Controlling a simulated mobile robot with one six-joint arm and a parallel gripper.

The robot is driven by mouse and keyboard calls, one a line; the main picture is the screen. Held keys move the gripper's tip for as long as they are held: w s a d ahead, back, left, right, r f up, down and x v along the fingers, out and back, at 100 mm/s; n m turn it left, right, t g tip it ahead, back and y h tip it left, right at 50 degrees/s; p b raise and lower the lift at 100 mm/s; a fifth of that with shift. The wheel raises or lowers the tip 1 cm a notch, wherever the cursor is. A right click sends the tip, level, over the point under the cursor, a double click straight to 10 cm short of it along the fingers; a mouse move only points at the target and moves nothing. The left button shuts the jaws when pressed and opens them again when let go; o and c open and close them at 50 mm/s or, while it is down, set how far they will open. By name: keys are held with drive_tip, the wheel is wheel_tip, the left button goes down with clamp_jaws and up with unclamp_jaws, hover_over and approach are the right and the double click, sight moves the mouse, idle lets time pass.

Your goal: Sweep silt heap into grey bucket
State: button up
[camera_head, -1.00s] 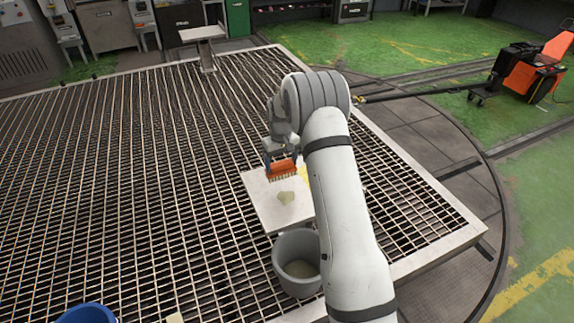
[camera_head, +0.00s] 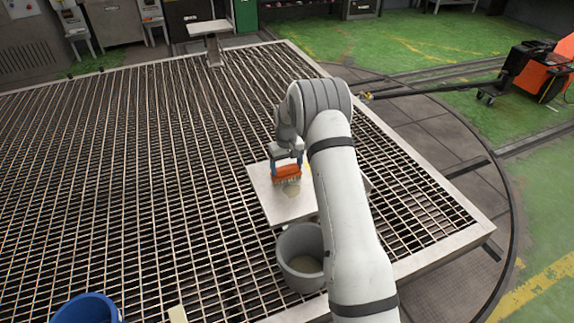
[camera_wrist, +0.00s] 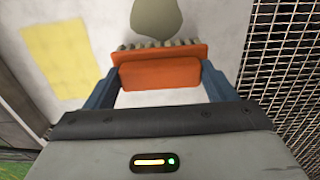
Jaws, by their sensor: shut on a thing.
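My gripper (camera_head: 287,165) is shut on an orange brush (camera_head: 287,172) with pale bristles; the brush also shows between the fingers in the wrist view (camera_wrist: 160,73). The silt heap (camera_head: 291,190) is a small flat olive-beige patch on a pale board (camera_head: 268,203). In the wrist view the silt heap (camera_wrist: 157,20) lies just beyond the bristles, which are at its edge; I cannot tell if they touch it. The grey bucket (camera_head: 284,262) stands at the board's near edge, with pale material at its bottom. My arm hides the board's right part.
A blue bucket (camera_head: 86,308) stands at the lower left, cut by the picture edge. A yellow patch (camera_wrist: 58,58) marks the board. Metal grating (camera_head: 130,180) surrounds the board. An orange and black cart (camera_head: 530,70) stands far right.

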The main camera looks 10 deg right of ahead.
drive_tip(key=shift+f+b, duration=0.45)
drive_tip(key=shift+f, duration=0.15)
idle(0.6)
drive_tip(key=shift+s+d+r, duration=0.1)
drive_tip(key=shift+s+d, duration=0.1)
drive_tip(key=shift+s, duration=0.7)
drive_tip(key=shift+s+d+r, duration=0.1)
drive_tip(key=shift+s+d, duration=0.05)
drive_tip(key=shift+s, duration=0.7)
drive_tip(key=shift+s+d+f+b, duration=0.1)
drive_tip(key=shift+s+d+b, duration=0.2)
drive_tip(key=shift+s, duration=0.95)
drive_tip(key=shift+s+d+f+b, duration=0.15)
drive_tip(key=shift+s+b, duration=0.25)
drive_tip(key=shift+s, duration=0.8)
drive_tip(key=shift+s+d+b, duration=0.25)
drive_tip(key=shift+s+b, duration=0.1)
drive_tip(key=shift+s, duration=0.9)
drive_tip(key=shift+r+p, duration=0.55)
drive_tip(key=shift+r, duration=0.5)
drive_tip(key=shift+w, duration=0.1)
